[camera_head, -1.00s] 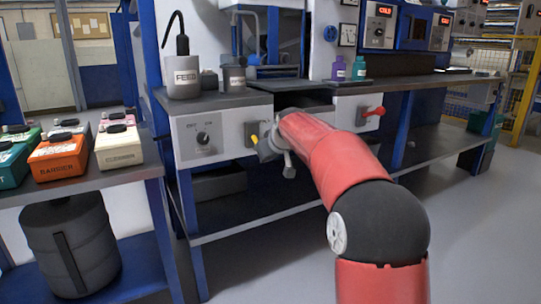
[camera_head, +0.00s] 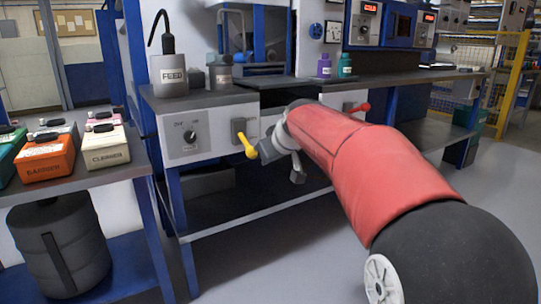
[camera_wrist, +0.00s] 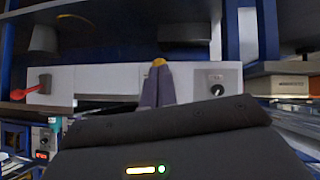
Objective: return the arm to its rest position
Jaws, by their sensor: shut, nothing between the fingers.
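My red arm reaches from the lower right toward the machine front in the head view. My gripper (camera_wrist: 158,86) shows in the wrist view with its two dark fingers together and nothing between them. In the head view the grey wrist end hides most of the fingers. A yellow lever (camera_head: 245,139) on the machine front is just left of the wrist; its yellow end (camera_wrist: 159,62) shows just past the fingertips in the wrist view. I cannot tell whether they touch.
A red handle (camera_head: 357,107) sits right of the arm on the machine front, and a knob panel (camera_head: 190,136) sits left. A FEED container (camera_head: 176,75) stands on the bench. Orange (camera_head: 46,157) and cream (camera_head: 105,146) boxes stand on the left table. Floor is open at right.

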